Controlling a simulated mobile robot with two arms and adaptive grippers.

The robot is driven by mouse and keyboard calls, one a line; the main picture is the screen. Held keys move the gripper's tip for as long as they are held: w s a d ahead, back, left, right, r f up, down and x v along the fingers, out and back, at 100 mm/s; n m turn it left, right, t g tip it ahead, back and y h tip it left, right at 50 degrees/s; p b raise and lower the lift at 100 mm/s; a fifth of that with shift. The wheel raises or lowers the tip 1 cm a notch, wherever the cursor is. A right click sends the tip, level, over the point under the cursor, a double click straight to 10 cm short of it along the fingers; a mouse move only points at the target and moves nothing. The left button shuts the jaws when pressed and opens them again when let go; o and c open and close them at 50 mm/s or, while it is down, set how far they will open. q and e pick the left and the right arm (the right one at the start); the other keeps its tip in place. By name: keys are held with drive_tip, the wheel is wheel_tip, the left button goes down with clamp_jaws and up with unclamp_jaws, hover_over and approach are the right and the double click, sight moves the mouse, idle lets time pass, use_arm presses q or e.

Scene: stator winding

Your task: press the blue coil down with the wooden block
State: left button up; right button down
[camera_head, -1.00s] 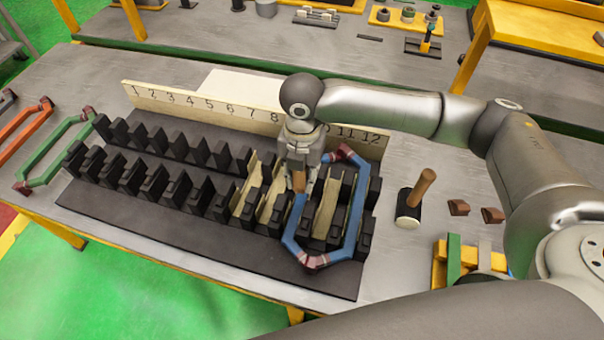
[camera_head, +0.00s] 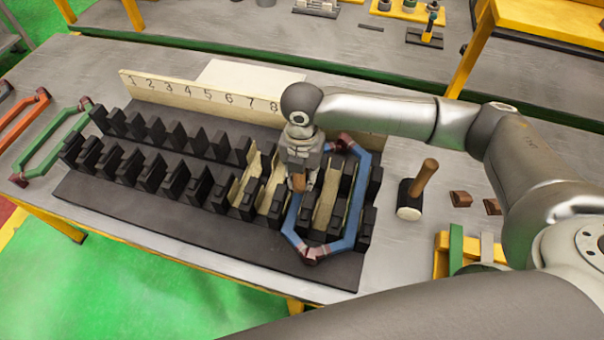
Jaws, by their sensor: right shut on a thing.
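The blue coil (camera_head: 353,222) is a long ring lying over the black stator teeth at the right end of the fixture (camera_head: 160,220). Its two dark red ends stick out at the back and the front. My right gripper (camera_head: 300,180) points down over the coil's left side and is shut on the wooden block (camera_head: 299,183), a small brown piece. The block is at the coil's left side; whether it touches the coil is hard to tell. The gripper hides part of the coil's left side. My left gripper is not in view.
A numbered board (camera_head: 190,95) stands behind the teeth. Cream liners (camera_head: 272,200) sit in some slots. A mallet (camera_head: 415,190) and brown blocks (camera_head: 461,199) lie to the right. A green coil (camera_head: 50,145) and an orange coil (camera_head: 25,118) lie at the left.

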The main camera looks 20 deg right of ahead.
drive_tip(key=shift+f+p, duration=0.6)
drive_tip(key=shift+p, duration=0.35)
idle(1.3)
idle(0.3)
wheel_tip(320, 180, up, 9)
drive_tip(key=p, duration=0.9)
drive_tip(key=shift+r+p, duration=0.15)
drive_tip(key=shift+p, duration=0.15)
drive_tip(key=shift+r+p, duration=0.4)
drive_tip(key=shift+r, duration=0.75)
